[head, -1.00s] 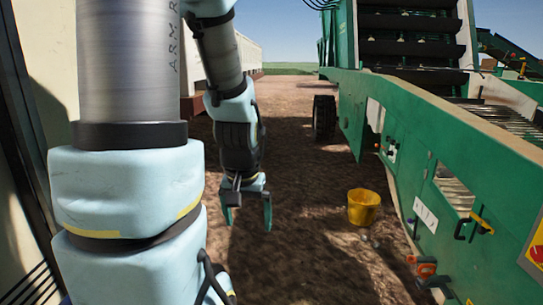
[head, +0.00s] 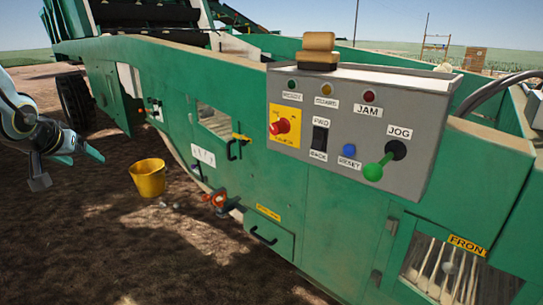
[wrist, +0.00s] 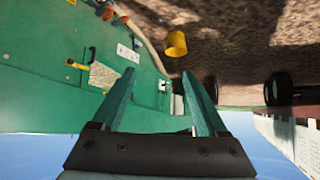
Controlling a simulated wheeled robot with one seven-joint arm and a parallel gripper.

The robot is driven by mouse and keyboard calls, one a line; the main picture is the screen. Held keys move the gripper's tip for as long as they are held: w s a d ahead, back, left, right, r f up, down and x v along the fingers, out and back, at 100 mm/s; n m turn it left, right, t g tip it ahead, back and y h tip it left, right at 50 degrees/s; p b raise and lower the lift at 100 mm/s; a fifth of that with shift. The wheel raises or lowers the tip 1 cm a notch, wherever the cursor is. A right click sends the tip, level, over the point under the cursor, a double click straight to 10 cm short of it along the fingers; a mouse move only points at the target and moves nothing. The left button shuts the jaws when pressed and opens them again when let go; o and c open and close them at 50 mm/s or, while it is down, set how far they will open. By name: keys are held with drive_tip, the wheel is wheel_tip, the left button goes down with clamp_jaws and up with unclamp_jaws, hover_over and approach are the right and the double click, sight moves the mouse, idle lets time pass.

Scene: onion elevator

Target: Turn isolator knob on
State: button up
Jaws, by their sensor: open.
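The isolator knob (head: 282,126) is red and sits on a yellow plate at the left of the grey control box (head: 410,95), on the side of the green machine. My gripper (head: 68,173) is at the far left of the head view, well away from the box. In the wrist view my gripper (wrist: 162,100) has its two green fingers apart with nothing between them. The knob does not show in the wrist view.
A yellow bucket (head: 147,178) stands on the dirt beside the machine, with an orange fitting (head: 217,199) near it. A green-tipped jog lever (head: 380,165) sticks out from the box's right. A black handle (head: 263,236) juts out below. Open dirt lies in front.

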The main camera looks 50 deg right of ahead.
drive_tip(key=s+d+f+m+h+b, duration=0.25)
drive_tip(key=d+h+b, duration=0.25)
drive_tip(key=d, duration=0.8)
drive_tip(key=m+g+h+b, duration=0.7)
drive_tip(key=m+g+b, duration=0.2)
approach(274, 129)
drive_tip(key=shift+n, duration=0.35)
drive_tip(key=d+b, duration=0.1)
drive_tip(key=d, duration=0.9)
drive_tip(key=shift+s+d, duration=0.1)
drive_tip(key=shift+s, duration=0.1)
drive_tip(key=shift+c, duration=0.3)
clamp_jaws()
